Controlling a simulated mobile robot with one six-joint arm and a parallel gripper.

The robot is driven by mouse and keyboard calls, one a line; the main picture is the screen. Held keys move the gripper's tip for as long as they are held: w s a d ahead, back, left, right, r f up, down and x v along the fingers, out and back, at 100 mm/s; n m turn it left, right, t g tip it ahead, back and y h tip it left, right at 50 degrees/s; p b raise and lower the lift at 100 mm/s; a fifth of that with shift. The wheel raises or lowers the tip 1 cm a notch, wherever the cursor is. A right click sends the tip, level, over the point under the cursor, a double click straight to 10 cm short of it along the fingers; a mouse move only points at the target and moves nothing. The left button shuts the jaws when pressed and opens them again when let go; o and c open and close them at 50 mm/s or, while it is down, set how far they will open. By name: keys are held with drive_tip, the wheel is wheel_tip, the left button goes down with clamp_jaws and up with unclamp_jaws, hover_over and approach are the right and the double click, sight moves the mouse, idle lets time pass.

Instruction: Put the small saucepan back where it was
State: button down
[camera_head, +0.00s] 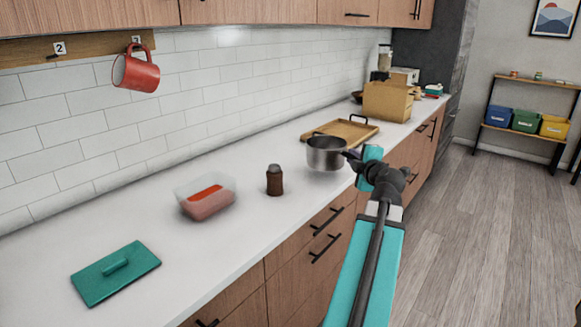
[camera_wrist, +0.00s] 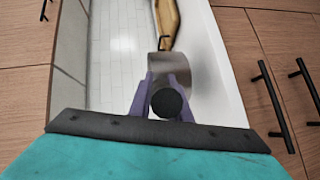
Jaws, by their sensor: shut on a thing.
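The small saucepan (camera_head: 325,154) is a steel pot with a dark handle, upright over the counter near its front edge. I cannot tell whether its base touches the counter. My gripper (camera_head: 352,156) is at the pan's right side, shut on its handle, which is mostly hidden by the fingers in the head view. In the wrist view, the purple fingers of my gripper (camera_wrist: 168,98) sit on both sides of the dark round handle end, and the steel side of the saucepan (camera_wrist: 184,70) shows beyond them.
A wooden tray (camera_head: 340,131) lies just behind the pan. A brown shaker (camera_head: 274,180), a clear container with red contents (camera_head: 206,197) and a teal lid (camera_head: 116,272) lie to the left. A red mug (camera_head: 135,71) hangs on the wall rail. A cardboard box (camera_head: 388,101) stands further back.

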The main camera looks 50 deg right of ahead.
sight(317, 155)
drive_tip(key=shift+w+r, duration=0.1)
drive_tip(key=shift+w, duration=0.4)
drive_tip(key=w+d+p, duration=0.1)
drive_tip(key=w, duration=0.4)
drive_tip(key=w+d+f+p, duration=0.1)
drive_tip(key=w+p, duration=0.1)
drive_tip(key=w, duration=0.3)
drive_tip(key=w+d+p, duration=0.1)
drive_tip(key=w, duration=0.3)
drive_tip(key=shift+w+d+f+p, duration=0.15)
drive_tip(key=shift+w+f+p, duration=0.1)
drive_tip(key=shift+w+p, duration=0.15)
drive_tip(key=shift+f, duration=0.1)
drive_tip(key=shift+f+p, duration=0.35)
drive_tip(key=shift+f, duration=1.45)
drive_tip(key=c, duration=1.6)
unclamp_jaws()
drive_tip(key=shift+c, duration=0.2)
